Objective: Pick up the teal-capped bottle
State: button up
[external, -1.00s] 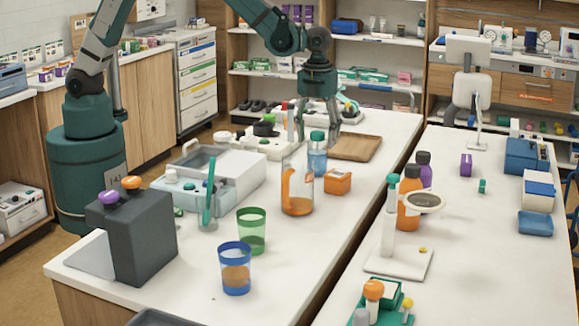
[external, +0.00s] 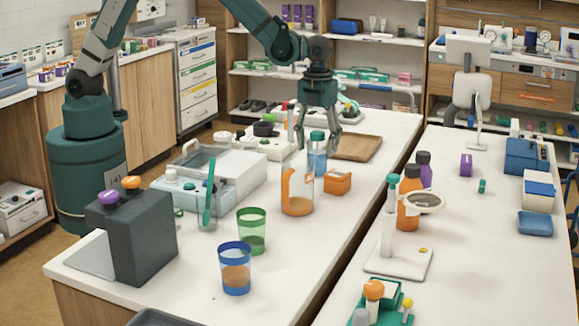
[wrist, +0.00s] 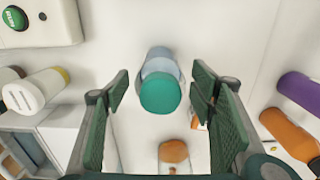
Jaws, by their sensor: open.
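The teal-capped bottle (external: 317,158) is blue and translucent and stands upright on the white table. In the wrist view its teal cap (wrist: 160,93) shows from above, between my two green finger pads. My gripper (external: 318,146) points down over the bottle, with one finger on each side of its cap in the external view. The jaws are open, with visible gaps between the pads and the bottle. The lower part of the bottle is partly hidden behind the clear pitcher in the external view.
A lidded container (external: 236,168) stands to the left.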

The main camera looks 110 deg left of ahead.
aim_at(317, 132)
jog(key=shift+f, duration=2.6)
jog(key=c, duration=1.1)
jog(key=shift+r, duration=0.2)
jog(key=shift+r, duration=4.85)
